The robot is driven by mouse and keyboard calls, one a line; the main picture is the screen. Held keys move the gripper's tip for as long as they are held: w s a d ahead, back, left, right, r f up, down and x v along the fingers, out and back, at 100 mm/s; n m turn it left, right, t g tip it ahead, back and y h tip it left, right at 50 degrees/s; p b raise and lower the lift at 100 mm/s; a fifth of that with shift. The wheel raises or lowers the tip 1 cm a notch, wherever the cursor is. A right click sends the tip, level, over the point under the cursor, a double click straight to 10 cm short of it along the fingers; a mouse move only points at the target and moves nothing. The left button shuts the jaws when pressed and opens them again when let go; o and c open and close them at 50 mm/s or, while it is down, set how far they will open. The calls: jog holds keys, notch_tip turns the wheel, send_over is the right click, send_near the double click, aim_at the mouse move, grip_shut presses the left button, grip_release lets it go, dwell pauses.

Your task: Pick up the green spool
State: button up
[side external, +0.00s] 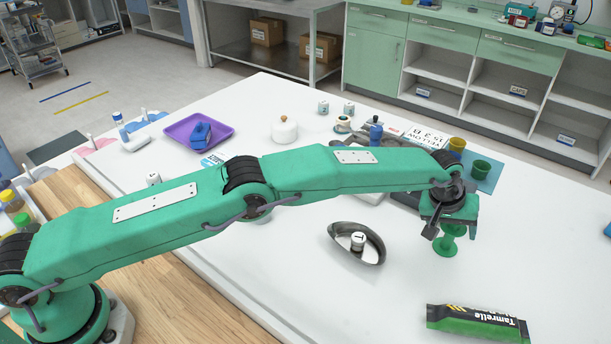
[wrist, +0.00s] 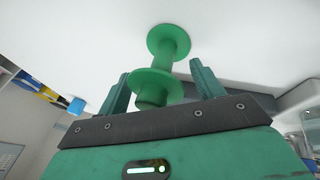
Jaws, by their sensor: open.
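The green spool (side external: 447,240) stands on the white table below my gripper (side external: 450,217) in the side view. In the wrist view the spool (wrist: 165,60) shows both flanges and its narrower core. My gripper (wrist: 160,88) is open, with one finger on each side of the spool's near end. The spool's upper part is partly hidden by my gripper in the side view.
A green and black packet (side external: 478,325) lies at the front.

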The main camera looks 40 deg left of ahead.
jog(key=shift+w+f, duration=0.15)
jog(key=shift+f, duration=0.25)
jog(key=shift+c, duration=0.2)
jog(key=c, duration=0.8)
jog(key=shift+r, duration=0.15)
jog(key=shift+d+r, duration=0.1)
jog(key=shift+r, duration=1.9)
jog(key=shift+h, duration=0.3)
jog(key=shift+s+d+r, duration=0.8)
jog(key=shift+s+r, duration=0.35)
jog(key=shift+s, duration=0.6)
jog(key=shift+s+d+r, duration=0.8)
jog(key=shift+s+r, duration=0.3)
jog(key=shift+s, duration=0.7)
jog(key=shift+s+d+r, duration=0.8)
jog(key=shift+s+r, duration=0.35)
jog(key=shift+s, duration=0.6)
